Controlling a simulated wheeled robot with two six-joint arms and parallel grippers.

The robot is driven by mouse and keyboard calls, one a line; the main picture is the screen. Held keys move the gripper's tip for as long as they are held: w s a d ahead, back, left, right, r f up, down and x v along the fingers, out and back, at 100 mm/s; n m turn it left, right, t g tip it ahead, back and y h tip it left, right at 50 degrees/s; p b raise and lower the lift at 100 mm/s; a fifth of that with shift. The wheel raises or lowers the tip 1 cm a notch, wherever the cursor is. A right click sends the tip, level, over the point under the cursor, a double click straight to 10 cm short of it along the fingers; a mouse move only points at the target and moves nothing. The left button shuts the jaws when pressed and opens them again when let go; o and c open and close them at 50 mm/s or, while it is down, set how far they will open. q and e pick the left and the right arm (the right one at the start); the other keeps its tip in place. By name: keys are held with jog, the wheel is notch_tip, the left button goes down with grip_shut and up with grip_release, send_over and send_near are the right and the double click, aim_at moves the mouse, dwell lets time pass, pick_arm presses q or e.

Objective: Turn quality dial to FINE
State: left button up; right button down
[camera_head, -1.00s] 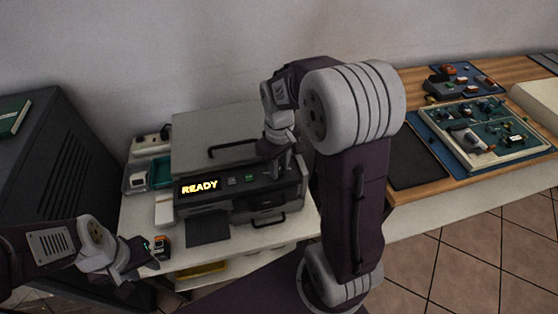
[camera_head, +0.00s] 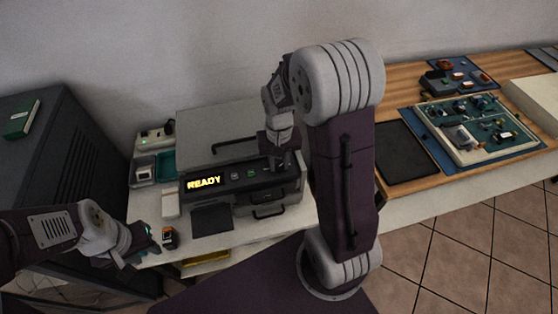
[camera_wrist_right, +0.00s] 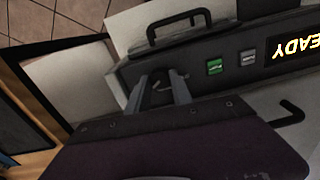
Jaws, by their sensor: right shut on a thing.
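The grey printer (camera_head: 222,128) stands on the white table against the wall. Its front panel has a lit display (camera_head: 204,182) reading READY and two small buttons. My right gripper (camera_head: 280,163) reaches down to the right end of this panel. In the right wrist view, the two fingers of my right gripper (camera_wrist_right: 158,92) are closed around the quality dial (camera_wrist_right: 157,83). The fingers hide most of the dial, and its marking cannot be read. My left gripper (camera_head: 146,246) is by the table's front left corner, away from the printer; its jaws are unclear.
A small dark and orange device (camera_head: 170,237) sits beside my left gripper. A teal tray (camera_head: 165,166) and a power strip (camera_head: 156,137) lie left of the printer. A wooden bench (camera_head: 408,109) with circuit boards stands at right. A dark cabinet (camera_head: 62,150) stands at left.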

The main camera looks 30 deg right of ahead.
aim_at(279, 166)
dwell(0.4)
jog(key=c, duration=1.1)
grip_release()
notch_tip(279, 166, up, 8)
jog(key=shift+p, duration=1.1)
jog(key=shift+r, duration=0.55)
